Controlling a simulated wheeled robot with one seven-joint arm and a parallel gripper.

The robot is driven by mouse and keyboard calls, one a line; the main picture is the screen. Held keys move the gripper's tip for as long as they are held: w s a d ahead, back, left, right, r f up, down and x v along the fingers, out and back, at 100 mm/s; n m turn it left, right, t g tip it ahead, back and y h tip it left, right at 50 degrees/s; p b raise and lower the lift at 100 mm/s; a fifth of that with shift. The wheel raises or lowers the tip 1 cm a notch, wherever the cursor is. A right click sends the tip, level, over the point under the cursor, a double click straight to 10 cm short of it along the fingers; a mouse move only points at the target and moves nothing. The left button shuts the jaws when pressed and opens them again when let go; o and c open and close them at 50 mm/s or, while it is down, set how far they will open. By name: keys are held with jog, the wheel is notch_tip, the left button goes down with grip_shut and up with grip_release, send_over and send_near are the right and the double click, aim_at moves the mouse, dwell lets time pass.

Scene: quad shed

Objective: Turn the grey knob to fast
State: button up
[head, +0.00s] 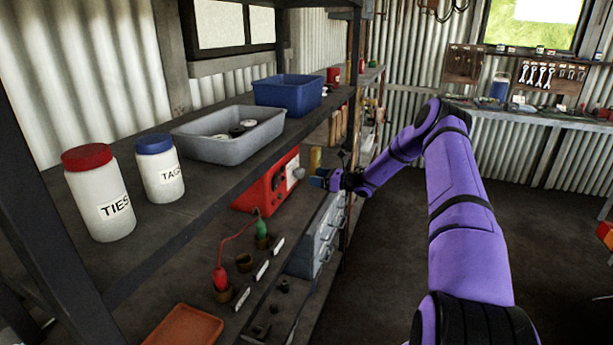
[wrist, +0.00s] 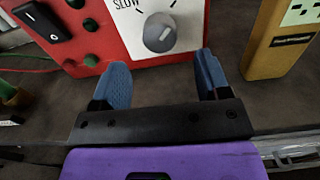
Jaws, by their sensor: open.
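The grey knob (wrist: 160,32) sits on a white dial plate on the front of a red box (wrist: 110,25) in the wrist view. The word SLOW shows at the plate's upper left; the rest of the lettering is cut off at the top. The red box stands on the lower shelf in the head view (head: 268,186). My gripper (wrist: 158,80) has its two blue fingers spread and empty, below and in front of the knob, apart from it. In the head view my gripper (head: 322,178) is at the right of the red box, small and partly dark.
A black rocker switch (wrist: 42,20) is left of the dial. A yellow box (wrist: 277,42) stands right of the red box. The upper shelf (head: 225,160) overhangs, carrying a grey tray (head: 190,143), a blue bin (head: 290,103) and lidded jars. The floor (head: 385,270) beside the shelves is clear.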

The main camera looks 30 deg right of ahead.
jog(key=shift+v, duration=1.8)
